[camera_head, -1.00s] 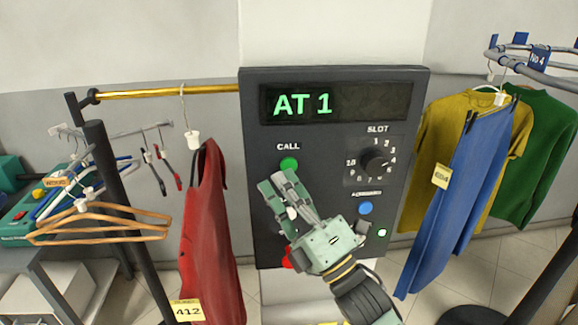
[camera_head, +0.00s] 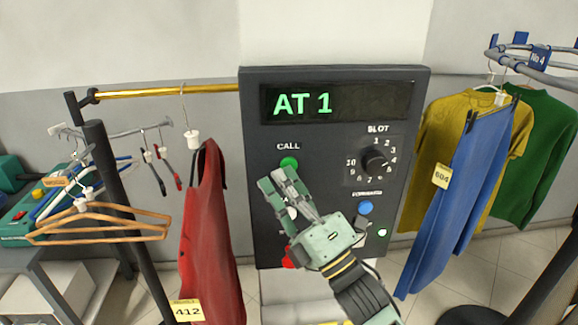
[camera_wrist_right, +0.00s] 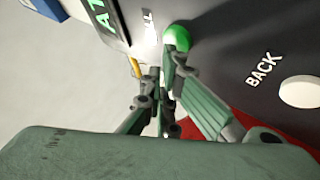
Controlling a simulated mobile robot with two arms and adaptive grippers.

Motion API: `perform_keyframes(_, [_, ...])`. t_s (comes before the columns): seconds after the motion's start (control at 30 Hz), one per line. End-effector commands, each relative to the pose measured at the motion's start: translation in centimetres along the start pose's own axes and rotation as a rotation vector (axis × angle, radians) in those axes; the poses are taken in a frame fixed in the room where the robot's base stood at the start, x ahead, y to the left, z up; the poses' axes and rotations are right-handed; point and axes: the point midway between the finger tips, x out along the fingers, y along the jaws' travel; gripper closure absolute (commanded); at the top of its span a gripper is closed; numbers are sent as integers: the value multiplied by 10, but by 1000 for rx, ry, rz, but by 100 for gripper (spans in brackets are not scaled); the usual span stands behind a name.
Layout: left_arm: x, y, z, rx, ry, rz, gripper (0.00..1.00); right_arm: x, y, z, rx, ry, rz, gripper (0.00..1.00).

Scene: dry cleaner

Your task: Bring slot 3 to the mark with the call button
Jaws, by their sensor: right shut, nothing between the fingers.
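The dark control panel (camera_head: 330,140) stands in the middle of the head view. Its display (camera_head: 335,102) reads "AT 1" in green. The green call button (camera_head: 289,163) sits under the word CALL; it also shows in the wrist view (camera_wrist_right: 177,37). My right gripper (camera_head: 276,180) is shut and empty, its fingertips just below the call button. In the wrist view the fingertips (camera_wrist_right: 172,62) overlap the button's lower edge; I cannot tell whether they touch it. The slot dial (camera_head: 375,162) is right of the button; its pointer is hard to read. My left gripper is out of view.
A blue button (camera_head: 365,207) and a red button (camera_head: 288,259) are lower on the panel. The white BACK button (camera_wrist_right: 301,92) is close to my fingers. A red garment (camera_head: 208,240) tagged 412 hangs left; blue trousers (camera_head: 460,190) tagged 604 hang right, under a rail marked No 4.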

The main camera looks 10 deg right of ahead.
Motion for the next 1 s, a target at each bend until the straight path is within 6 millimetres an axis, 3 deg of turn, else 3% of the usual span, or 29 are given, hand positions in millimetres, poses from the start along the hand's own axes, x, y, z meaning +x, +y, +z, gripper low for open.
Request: perform_keyframes(1.0, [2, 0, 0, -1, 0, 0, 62, 6, -4, 4, 1, 0, 0, 100])
